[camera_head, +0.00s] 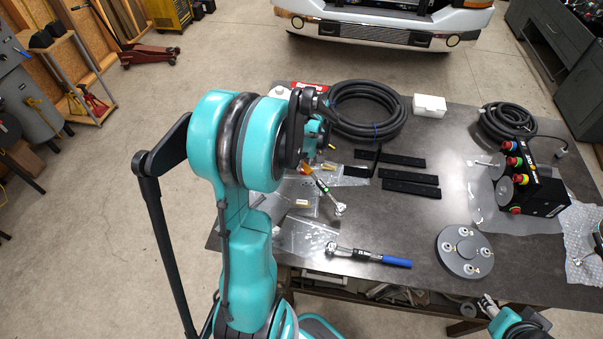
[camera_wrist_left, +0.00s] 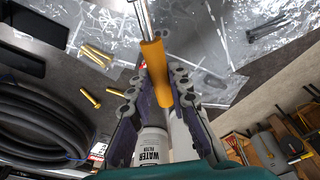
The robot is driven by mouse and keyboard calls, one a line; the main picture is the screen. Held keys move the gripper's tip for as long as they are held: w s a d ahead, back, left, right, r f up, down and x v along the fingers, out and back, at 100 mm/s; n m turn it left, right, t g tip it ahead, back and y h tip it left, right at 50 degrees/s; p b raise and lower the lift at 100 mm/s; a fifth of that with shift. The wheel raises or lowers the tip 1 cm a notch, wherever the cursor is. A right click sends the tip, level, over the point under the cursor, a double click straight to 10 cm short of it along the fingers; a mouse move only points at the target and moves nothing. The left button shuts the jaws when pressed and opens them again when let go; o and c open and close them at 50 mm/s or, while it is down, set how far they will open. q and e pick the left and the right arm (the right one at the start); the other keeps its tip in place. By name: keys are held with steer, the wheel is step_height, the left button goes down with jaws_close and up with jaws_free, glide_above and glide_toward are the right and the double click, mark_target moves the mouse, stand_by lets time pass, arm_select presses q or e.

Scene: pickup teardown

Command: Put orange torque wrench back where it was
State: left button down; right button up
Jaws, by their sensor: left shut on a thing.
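The orange torque wrench shows in the left wrist view as an orange handle (camera_wrist_left: 155,62) with a metal shaft pointing up the picture. In the head view its shaft and ratchet head (camera_head: 338,209) stick out beyond my left arm, over the clear plastic bags. My left gripper (camera_wrist_left: 157,84) is shut on the orange handle. In the head view my arm mostly hides that gripper and the handle. I cannot tell whether the wrench touches the table.
A blue-handled torque wrench (camera_head: 368,256) lies near the front edge of the dark table (camera_head: 400,225). A coiled hose (camera_head: 366,110), black bars (camera_head: 410,180), a round grey plate (camera_head: 464,252) and a control box (camera_head: 535,185) stand around.

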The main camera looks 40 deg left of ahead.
arm_select(q)
steer(key=shift+s+a+f, duration=0.4)
steer(key=shift+s, duration=0.1)
steer(key=shift+f+b, duration=0.6)
steer(key=shift+f, duration=1.4)
steer(key=c, duration=1.4)
jaws_free()
steer(key=shift+c, duration=0.2)
steer(key=shift+r, duration=0.1)
